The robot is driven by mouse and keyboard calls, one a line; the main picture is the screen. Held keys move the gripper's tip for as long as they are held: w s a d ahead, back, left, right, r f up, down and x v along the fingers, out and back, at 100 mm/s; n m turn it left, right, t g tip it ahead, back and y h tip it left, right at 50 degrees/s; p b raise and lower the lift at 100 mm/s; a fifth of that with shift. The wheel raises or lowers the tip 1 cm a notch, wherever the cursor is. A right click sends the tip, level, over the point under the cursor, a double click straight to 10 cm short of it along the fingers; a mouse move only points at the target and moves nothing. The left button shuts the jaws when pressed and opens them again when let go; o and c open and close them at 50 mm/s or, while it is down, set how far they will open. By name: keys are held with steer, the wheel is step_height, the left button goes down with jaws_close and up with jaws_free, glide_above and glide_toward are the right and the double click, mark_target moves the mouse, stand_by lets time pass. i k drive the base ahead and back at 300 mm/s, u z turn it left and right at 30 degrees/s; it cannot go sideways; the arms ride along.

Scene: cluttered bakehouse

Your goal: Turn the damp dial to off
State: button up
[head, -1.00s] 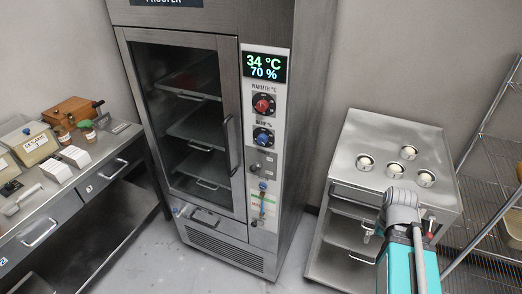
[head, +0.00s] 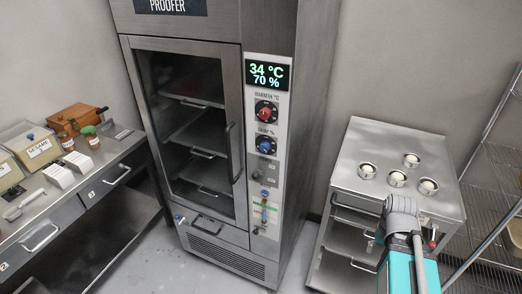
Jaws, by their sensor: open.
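The damp dial (head: 265,142) is a blue knob on a black round face on the proofer's light control panel. It sits just under the red-knobbed warmth dial (head: 265,113). The marks are too small to read its setting. The lit display (head: 267,74) above reads 34 °C and 70 %. The steel proofer (head: 308,130) stands upright in the middle, its glazed door shut. My arm's grey joint and teal link show at lower right, well apart from the dial. My gripper itself cannot be made out.
A steel cart (head: 440,160) with several round white-topped items on it stands right of the proofer. A wire rack (head: 490,175) is at far right. A bench (head: 85,185) with tubs, jars and a wooden box is at left. Floor shows in front of the proofer.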

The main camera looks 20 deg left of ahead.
mark_target(264, 146)
steer(key=u, duration=0.35)
steer(key=k, duration=1.5)
steer(key=z, duration=0.35)
steer(key=i, duration=1)
steer(key=z, duration=0.05)
